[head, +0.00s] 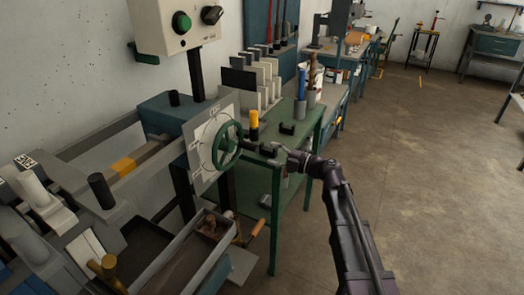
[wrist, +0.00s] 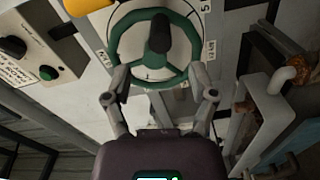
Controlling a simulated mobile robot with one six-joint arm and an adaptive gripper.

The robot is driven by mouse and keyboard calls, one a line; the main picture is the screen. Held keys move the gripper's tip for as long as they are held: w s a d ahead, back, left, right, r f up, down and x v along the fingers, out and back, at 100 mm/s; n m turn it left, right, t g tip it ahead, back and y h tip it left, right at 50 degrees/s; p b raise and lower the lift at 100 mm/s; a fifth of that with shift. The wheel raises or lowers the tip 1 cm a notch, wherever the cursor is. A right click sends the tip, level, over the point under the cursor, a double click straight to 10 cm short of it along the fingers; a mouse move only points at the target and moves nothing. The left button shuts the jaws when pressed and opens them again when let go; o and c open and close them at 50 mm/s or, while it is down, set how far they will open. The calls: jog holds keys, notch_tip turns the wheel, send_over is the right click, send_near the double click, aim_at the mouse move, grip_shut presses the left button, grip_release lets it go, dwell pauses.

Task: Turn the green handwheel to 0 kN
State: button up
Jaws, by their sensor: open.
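The green handwheel (head: 237,134) stands in front of a white dial plate (head: 199,184) on the side of the machine. A dark knob (wrist: 160,33) sticks out from it towards me in the wrist view, where the wheel's rim (wrist: 113,42) fills the upper middle. My gripper (head: 281,155) is just right of the wheel, facing it. In the wrist view my gripper (wrist: 160,76) is open, with one finger on each side of the wheel's lower rim. I cannot tell whether either finger touches it. The dial marks are too small or cut off to give a reading.
A green bench (head: 303,138) with upright plates, a yellow-topped cylinder (head: 254,125) and dark blocks stands behind the wheel. A control box (head: 180,22) hangs above. A tray (head: 185,262) lies below left. The floor at right is clear.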

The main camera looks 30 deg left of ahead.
jog(key=shift+w+d, duration=0.15)
jog(key=shift+d, duration=1.5)
jog(key=shift+a+f, duration=0.1)
jog(key=c, duration=0.7)
jog(key=shift+s+a+f, duration=0.15)
jog(key=shift+s+a, duration=0.05)
jog(key=shift+s, duration=0.1)
grip_shut()
jog(key=s+a+f+n+t+h+p, duration=0.3)
jog(key=s+a+f+h+p, duration=0.2)
jog(key=s+f+h, duration=0.55)
notch_tip(320, 180, up, 10)
jog(key=a+n+t+h+p, duration=0.1)
jog(key=a+t+h+p, duration=0.1)
jog(key=t+h+p, duration=0.2)
jog(key=s+t+h, duration=0.1)
jog(key=t+h, duration=0.2)
jog(key=t, duration=0.3)
jog(key=shift+a+r, duration=0.2)
